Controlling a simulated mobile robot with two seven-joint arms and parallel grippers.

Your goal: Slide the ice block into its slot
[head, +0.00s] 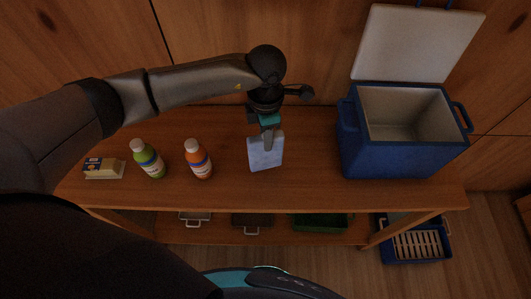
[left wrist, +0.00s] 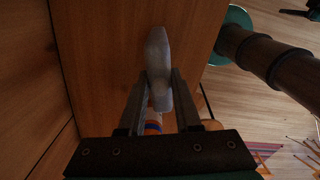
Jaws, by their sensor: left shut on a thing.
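The ice block (head: 266,155) is a pale blue-white slab over the middle of the wooden table, right of the bottles and left of the cooler. My left gripper (head: 268,138) is shut on its upper part from above. In the left wrist view the ice block (left wrist: 158,65) shows edge-on between the fingers (left wrist: 158,100). I cannot tell if its lower end touches the table. The blue cooler (head: 390,155) stands open at the table's right end, its white lid raised behind. Its visible inside is white and looks empty; no slot can be made out. My right gripper is not in view.
An orange bottle (head: 198,160), a green bottle (head: 149,160) and a small yellow-and-white pack (head: 103,168) stand at the table's left. Trays sit on the lower shelf, including a green one (head: 320,222). A blue slatted crate (head: 415,243) is on the floor. The tabletop between block and cooler is clear.

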